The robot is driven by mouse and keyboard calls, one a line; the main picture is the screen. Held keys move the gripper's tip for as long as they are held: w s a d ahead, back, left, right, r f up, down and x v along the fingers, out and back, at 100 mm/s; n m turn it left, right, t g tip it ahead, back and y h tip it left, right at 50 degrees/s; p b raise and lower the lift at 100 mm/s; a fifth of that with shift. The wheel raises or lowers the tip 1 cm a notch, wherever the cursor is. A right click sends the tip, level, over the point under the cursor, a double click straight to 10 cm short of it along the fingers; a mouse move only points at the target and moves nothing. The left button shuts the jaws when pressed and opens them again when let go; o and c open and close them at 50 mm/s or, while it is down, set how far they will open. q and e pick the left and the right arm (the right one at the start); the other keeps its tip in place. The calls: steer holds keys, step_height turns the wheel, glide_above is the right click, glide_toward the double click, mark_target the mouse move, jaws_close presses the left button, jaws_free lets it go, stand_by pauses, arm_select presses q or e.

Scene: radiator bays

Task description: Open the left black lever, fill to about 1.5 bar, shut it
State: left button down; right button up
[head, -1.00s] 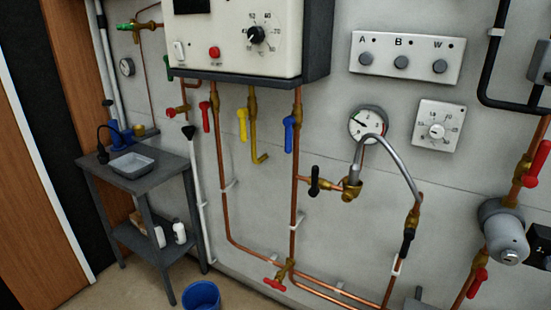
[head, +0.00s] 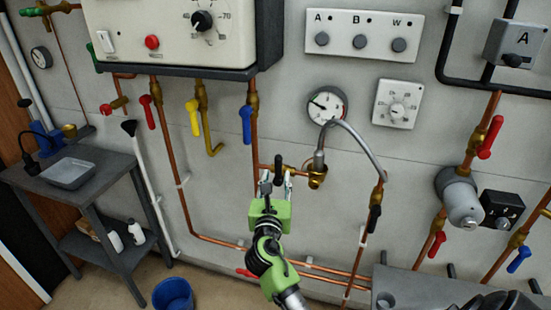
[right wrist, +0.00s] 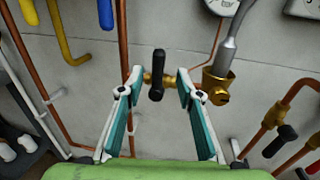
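The left black lever (head: 278,163) stands upright on a brass valve at the left end of the grey filling hose (head: 363,145). My right gripper (head: 276,180) is open in front of it. In the right wrist view the lever (right wrist: 157,75) shows between the two spread fingertips (right wrist: 160,80), and I cannot tell whether either one touches it. The other black lever (head: 374,219) hangs downward at the hose's right end. The round pressure gauge (head: 326,105) is above the hose; its needle points to the upper left, and its figures are too small to read. My left gripper is not in view.
Copper pipes with red, yellow and blue levers (head: 247,125) run beside and below the valve. The white boiler (head: 170,35) overhangs at the upper left. A grey side table (head: 95,188) and a blue bucket (head: 172,294) stand at the lower left.

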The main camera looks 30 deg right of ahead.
mark_target(278, 163)
steer(key=x, duration=0.9)
steer(key=shift+w+d+f+p, duration=0.15)
steer(key=shift+w+d+p, duration=0.05)
steer(key=shift+w+p, duration=0.15)
jaws_close()
